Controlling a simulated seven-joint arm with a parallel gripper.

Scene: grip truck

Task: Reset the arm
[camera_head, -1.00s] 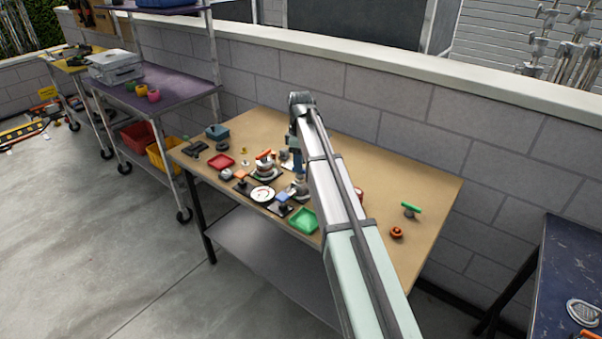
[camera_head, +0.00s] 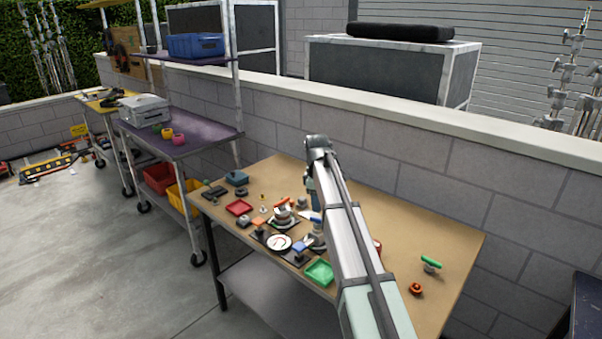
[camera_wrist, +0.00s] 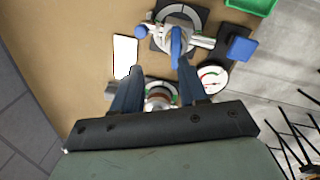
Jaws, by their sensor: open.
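A round fitting with a reddish-brown top (camera_wrist: 160,98) shows between and beyond the fingers, lower down on the bench. A blue-handled round device (camera_wrist: 177,40) lies ahead of the fingertips.
A white dial gauge (camera_head: 279,243), a red tray (camera_head: 239,207), a green tray (camera_head: 319,272) and a green-handled valve (camera_head: 431,262) stand on the bench. A block wall (camera_head: 420,165) runs behind it. A purple-topped cart (camera_head: 190,138) stands left. The bench's right part is mostly clear.

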